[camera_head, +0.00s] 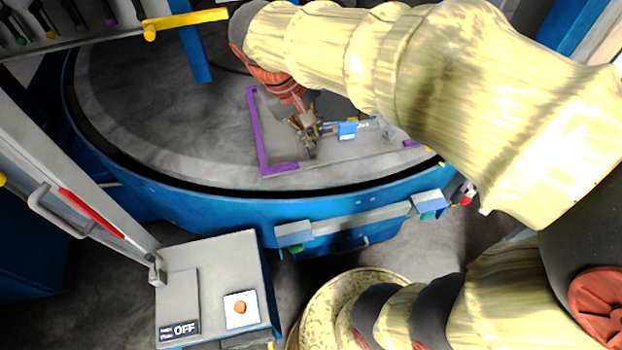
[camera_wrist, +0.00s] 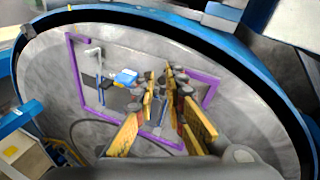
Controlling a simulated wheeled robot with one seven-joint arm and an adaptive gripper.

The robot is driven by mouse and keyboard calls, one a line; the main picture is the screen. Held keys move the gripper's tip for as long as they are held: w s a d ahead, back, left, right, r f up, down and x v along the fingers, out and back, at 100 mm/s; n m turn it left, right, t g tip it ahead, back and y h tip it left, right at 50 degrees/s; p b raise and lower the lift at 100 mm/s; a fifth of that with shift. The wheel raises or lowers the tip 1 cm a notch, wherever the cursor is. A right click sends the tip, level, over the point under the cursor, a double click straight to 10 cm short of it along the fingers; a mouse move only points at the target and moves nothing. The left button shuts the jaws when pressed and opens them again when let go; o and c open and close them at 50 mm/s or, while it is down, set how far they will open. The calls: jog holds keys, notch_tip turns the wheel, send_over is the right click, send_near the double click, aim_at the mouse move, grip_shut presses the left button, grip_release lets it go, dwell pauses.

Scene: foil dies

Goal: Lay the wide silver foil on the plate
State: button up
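My gripper (camera_head: 308,146) hangs over the round grey table, low above the area framed by purple strips. In the wrist view my gripper (camera_wrist: 161,80) has two yellow-padded fingers with a narrow gap between their tips, and nothing clear shows in it. The plate (camera_head: 285,150) seems to be the flat grey area inside the purple border (camera_head: 258,130); the border also shows in the wrist view (camera_wrist: 76,70). I cannot pick out the wide silver foil in either view; grey on grey makes it hard to tell.
A small blue block (camera_head: 347,130) lies inside the frame beside my gripper; it also shows in the wrist view (camera_wrist: 125,77). A blue rim (camera_head: 220,205) surrounds the table. A grey box (camera_head: 215,280) marked OFF stands in front.

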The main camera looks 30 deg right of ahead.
jog(key=s+a+t+y, duration=0.3)
jog(key=s+a, duration=0.3)
jog(key=s, duration=0.5)
jog(key=shift+f+t+y, duration=0.35)
jog(key=shift+t+y, duration=0.05)
jog(key=shift+t, duration=0.5)
jog(key=shift+a, duration=0.1)
